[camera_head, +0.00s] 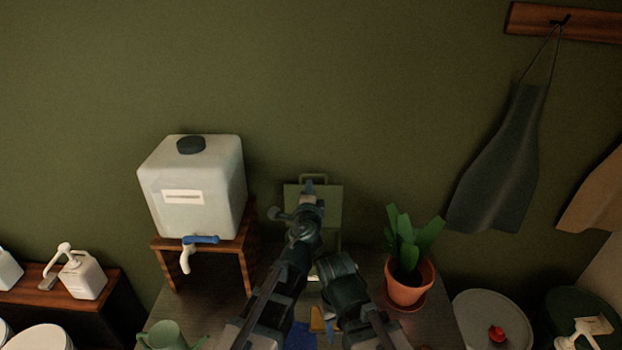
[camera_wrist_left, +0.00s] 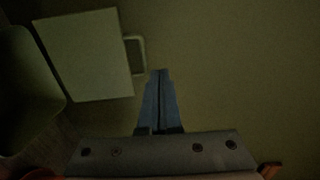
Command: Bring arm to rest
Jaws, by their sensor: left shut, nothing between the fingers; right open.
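My left arm comes up from the bottom middle of the head view. Its gripper (camera_head: 308,187) is in front of an upright green panel with a handle (camera_head: 334,210) at the back of the table. In the left wrist view the left gripper's fingers (camera_wrist_left: 160,98) are pressed together with nothing between them. My right arm ends lower and to the right, at the right gripper (camera_head: 336,268). The right gripper is open; its fingers are hard to make out. The panel also shows in the left wrist view (camera_wrist_left: 88,55), to the left of the fingers.
A white tank (camera_head: 208,215) with a blue-handled tap stands on a wooden stand (camera_head: 248,250) to the left. A potted plant (camera_head: 408,285) stands to the right. A green watering can (camera_head: 167,336) is at lower left. An apron (camera_head: 500,165) hangs on the wall. Bare tabletop (camera_head: 205,308) shows below the stand.

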